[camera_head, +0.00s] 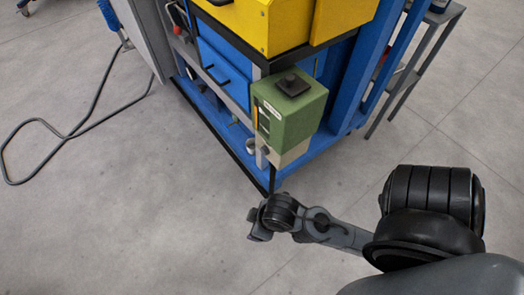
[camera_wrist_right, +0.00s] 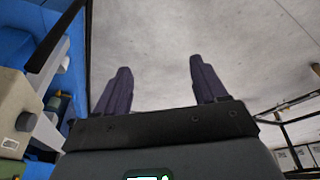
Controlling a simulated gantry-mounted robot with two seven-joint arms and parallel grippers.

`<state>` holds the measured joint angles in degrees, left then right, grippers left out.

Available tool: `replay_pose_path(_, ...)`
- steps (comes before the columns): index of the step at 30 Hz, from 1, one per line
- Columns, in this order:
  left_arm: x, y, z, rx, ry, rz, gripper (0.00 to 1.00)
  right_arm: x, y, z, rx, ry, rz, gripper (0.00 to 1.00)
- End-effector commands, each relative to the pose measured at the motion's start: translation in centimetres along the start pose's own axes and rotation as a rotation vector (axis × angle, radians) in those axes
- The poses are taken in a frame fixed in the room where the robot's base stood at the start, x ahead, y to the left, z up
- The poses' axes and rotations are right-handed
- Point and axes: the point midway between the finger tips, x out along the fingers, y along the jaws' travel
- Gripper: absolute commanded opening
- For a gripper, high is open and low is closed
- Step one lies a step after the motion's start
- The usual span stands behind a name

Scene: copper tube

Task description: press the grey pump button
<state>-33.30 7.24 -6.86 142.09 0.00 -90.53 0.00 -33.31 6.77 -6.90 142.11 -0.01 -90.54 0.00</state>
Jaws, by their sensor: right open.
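A green pump box (camera_head: 290,105) is mounted at the front corner of the blue machine frame. On its top is a dark grey square button (camera_head: 292,85) with a small raised knob. My right arm comes in from the right in the head view, and its wrist end lies below the green box, apart from it. In the right wrist view my right gripper (camera_wrist_right: 157,85) is open, with two dark fingers spread over bare floor and nothing between them. The button cannot be made out in the wrist view. My left gripper is not in view.
A yellow unit (camera_head: 275,22) sits above the blue drawer (camera_head: 222,72). A grey shelf (camera_head: 415,70) stands at right. The floor in front is clear. A pale box (camera_wrist_right: 15,110) shows at left in the wrist view.

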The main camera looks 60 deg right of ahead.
Motion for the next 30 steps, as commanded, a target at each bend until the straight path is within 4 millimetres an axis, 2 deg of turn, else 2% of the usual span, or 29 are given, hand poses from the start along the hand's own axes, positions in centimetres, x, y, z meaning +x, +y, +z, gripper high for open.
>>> replay_pose_path(1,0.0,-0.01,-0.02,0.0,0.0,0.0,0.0,-0.01,-0.01,-0.03,0.001,0.001,0.0,0.63)
replay_pose_path(2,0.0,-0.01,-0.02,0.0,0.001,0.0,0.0,-0.01,-0.01,-0.04,0.001,0.001,0.0,0.59)
replay_pose_path(13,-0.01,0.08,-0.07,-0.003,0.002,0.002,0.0,-0.02,-0.01,-0.08,0.001,0.002,0.0,0.02)
replay_pose_path(30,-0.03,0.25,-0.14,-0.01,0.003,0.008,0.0,0.0,0.17,-0.04,-0.005,0.001,0.005,0.0)
